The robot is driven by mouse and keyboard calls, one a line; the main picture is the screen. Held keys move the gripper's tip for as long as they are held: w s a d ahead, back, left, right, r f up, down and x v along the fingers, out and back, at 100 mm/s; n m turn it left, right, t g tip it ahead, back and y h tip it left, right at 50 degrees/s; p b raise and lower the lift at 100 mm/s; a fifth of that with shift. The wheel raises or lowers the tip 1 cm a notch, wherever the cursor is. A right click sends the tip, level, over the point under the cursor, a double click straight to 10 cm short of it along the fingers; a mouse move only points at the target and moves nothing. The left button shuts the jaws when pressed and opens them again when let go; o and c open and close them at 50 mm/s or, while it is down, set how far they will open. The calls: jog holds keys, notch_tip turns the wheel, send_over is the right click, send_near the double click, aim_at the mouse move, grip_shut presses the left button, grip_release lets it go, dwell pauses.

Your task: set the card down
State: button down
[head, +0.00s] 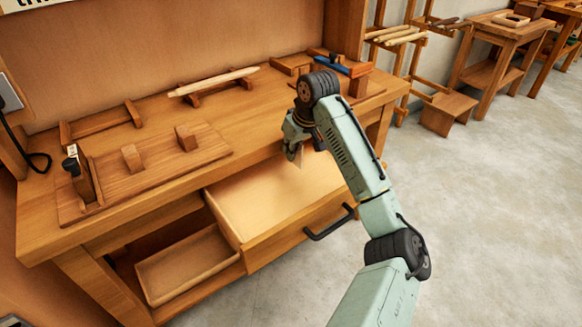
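My gripper (294,153) is over the open drawer (258,203) of the workbench, near the bench's front edge, pointing down. A thin pale sliver at its fingertips looks like the card (301,161), seen nearly edge-on and held above the drawer floor. The fingers are small and partly hidden by my wrist. The visible part of the drawer floor is bare; my arm covers its right side.
The workbench top (235,120) carries a board with blocks (150,165), a hand plane (80,175), a pale rod on a rest (215,81) and a blue-handled tool (345,67). A shallow wooden tray (185,268) sits below the drawer.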

aim_at(302, 145)
notch_tip(302, 145, down, 7)
jog(key=shift+f+p, duration=0.15)
jog(key=shift+p, duration=0.3)
jog(key=shift+f, duration=0.1)
jog(key=c, duration=1.8)
grip_release()
jog(key=b+v, duration=0.2)
jog(key=v, duration=1)
